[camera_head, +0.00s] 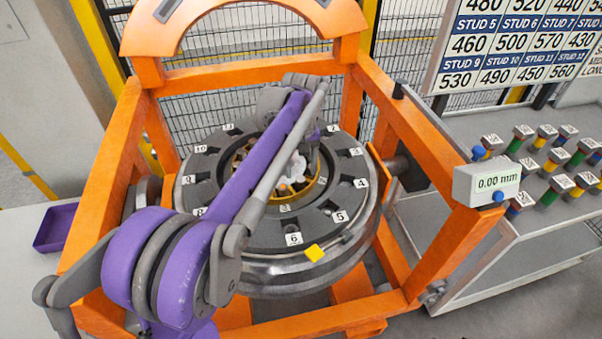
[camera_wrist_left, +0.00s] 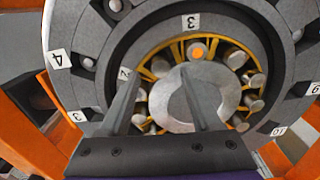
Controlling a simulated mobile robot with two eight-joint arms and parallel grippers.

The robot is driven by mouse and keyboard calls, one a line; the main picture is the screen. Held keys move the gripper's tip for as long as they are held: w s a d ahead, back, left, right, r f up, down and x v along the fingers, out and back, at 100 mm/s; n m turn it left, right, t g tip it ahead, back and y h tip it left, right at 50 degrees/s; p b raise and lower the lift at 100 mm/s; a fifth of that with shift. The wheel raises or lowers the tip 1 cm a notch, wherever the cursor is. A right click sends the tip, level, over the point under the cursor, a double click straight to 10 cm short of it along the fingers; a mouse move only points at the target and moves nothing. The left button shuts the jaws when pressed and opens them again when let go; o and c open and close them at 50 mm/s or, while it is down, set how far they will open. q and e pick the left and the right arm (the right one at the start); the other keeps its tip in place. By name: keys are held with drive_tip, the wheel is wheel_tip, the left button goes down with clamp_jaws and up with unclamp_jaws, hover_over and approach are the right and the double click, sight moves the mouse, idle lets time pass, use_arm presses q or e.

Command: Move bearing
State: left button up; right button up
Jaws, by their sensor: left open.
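The bearing (camera_wrist_left: 242,47), a yellow cage with several silver rollers, sits in the centre of the round dark wheel hub. In the head view the bearing (camera_head: 316,188) shows only partly, beside my purple left arm. A light grey round shaft end (camera_wrist_left: 215,88) lies inside the cage. My left gripper (camera_wrist_left: 160,72) is open, with its two fingers pointing over the bearing and the shaft end. I cannot tell whether the fingers touch anything. In the head view my arm hides most of that gripper. My right gripper is not in view.
An orange gantry frame (camera_head: 435,155) surrounds the numbered wheel (camera_head: 335,262). A gauge reading 0.00 mm (camera_head: 487,184) is on its right post. Coloured studs (camera_head: 524,135) stand on the right bench. A purple tray (camera_head: 55,228) lies at left. A stud-value board (camera_head: 520,45) is at upper right.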

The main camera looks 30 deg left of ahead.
use_arm(q)
wheel_tip(320, 180, up, 8)
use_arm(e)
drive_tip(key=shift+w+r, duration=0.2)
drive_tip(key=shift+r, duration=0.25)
